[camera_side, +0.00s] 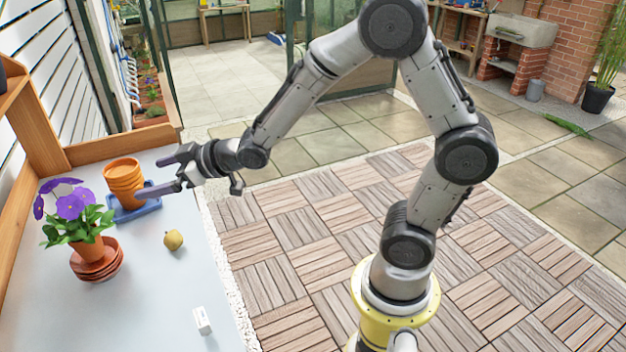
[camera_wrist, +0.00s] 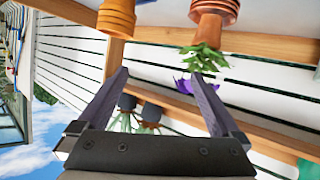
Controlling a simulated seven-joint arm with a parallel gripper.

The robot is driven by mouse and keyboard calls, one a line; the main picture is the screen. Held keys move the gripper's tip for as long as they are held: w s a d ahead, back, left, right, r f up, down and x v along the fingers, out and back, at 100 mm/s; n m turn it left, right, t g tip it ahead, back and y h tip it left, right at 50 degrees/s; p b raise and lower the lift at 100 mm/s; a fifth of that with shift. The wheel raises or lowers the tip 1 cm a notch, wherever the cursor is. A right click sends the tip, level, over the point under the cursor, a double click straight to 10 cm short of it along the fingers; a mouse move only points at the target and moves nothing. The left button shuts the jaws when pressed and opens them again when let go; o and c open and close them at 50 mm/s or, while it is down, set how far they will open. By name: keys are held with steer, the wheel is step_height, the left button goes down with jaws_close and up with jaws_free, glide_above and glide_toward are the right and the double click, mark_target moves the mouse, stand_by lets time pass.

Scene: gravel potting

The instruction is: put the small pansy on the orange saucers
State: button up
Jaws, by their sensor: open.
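The small pansy (camera_side: 72,212) has purple flowers and green leaves in an orange pot. Its pot stands upright on a stack of orange saucers (camera_side: 97,270) at the left of the bench. In the wrist view, which is upside down, the pansy (camera_wrist: 204,58) and the saucers (camera_wrist: 226,8) show at the top. My gripper (camera_side: 148,178) is open and empty, its fingers pointing left beside the stacked orange pots, apart from the pansy. Both fingers (camera_wrist: 158,75) show in the wrist view with nothing between them. The pot's base is partly hidden by the saucer rim.
Stacked orange pots (camera_side: 123,172) stand on a blue tray (camera_side: 136,212) behind the pansy. A yellowish round fruit (camera_side: 173,240) and a small white block (camera_side: 202,320) lie on the grey bench (camera_side: 110,315). The front of the bench is mostly clear. A wooden edge borders the bench.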

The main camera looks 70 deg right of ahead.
steer(key=s+d+r+m+g+h, duration=0.1)
steer(key=s+d+r+g, duration=0.1)
steer(key=s, duration=0.5)
steer(key=s+d+r+m+g+h, duration=0.1)
steer(key=s+d+r+g+h, duration=0.15)
steer(key=s, duration=0.45)
steer(key=s+m+g+y, duration=0.1)
steer(key=s+g, duration=0.2)
steer(key=s, duration=1.4)
steer(key=shift+a+f, duration=0.4)
steer(key=shift+f, duration=0.05)
